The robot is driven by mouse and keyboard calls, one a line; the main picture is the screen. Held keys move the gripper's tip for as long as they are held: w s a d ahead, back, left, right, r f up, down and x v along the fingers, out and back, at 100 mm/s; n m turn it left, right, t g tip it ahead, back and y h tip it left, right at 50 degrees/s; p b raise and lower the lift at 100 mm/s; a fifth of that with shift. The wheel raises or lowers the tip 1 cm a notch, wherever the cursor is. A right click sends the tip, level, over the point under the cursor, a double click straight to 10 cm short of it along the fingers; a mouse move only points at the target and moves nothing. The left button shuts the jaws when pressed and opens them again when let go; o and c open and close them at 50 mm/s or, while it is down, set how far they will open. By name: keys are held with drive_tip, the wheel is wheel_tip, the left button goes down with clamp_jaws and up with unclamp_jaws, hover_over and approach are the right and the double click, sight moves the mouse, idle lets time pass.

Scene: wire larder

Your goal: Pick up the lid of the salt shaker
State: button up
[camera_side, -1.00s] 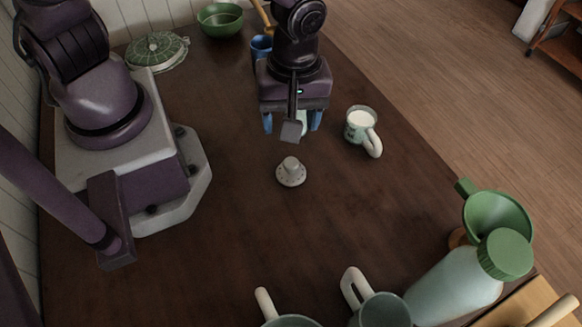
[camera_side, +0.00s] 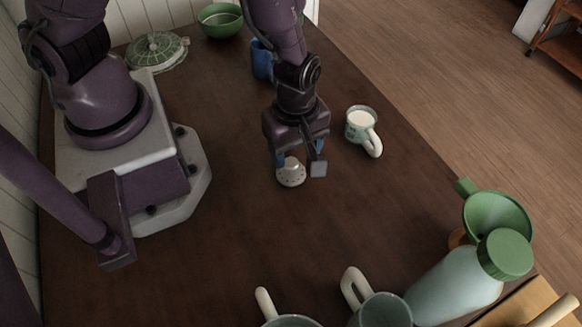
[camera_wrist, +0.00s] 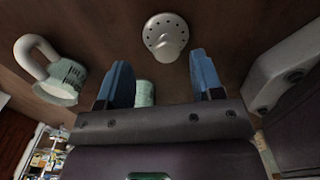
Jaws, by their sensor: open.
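The salt shaker lid (camera_side: 291,177), a pale disc with small holes and a raised knob, lies on the dark wooden table, knob up. In the wrist view the lid (camera_wrist: 163,32) shows just beyond the fingertips, between their lines. My gripper (camera_side: 299,154) is open, pointing down close above and behind the lid in the side view, partly covering it. Its blue fingers also show apart in the wrist view (camera_wrist: 162,70), with nothing between them gripped. A pale green object (camera_wrist: 145,93), perhaps the shaker body, is partly hidden behind the gripper's edge; the side view hides it.
A blue cup (camera_side: 262,60), green bowl (camera_side: 220,20) and green lidded dish (camera_side: 157,52) are at the back. A bottle (camera_side: 455,285), green funnel (camera_side: 497,217) and mugs (camera_side: 380,309) are in front. Table left of the lid is clear.

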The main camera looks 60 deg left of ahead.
sight(291, 162)
drive_tip(key=f, duration=0.3)
drive_tip(key=shift+s+a+f, duration=0.15)
drive_tip(key=shift+s+a, duration=0.1)
drive_tip(key=shift+s, duration=0.1)
drive_tip(key=shift+f, duration=0.7)
drive_tip(key=c, duration=1)
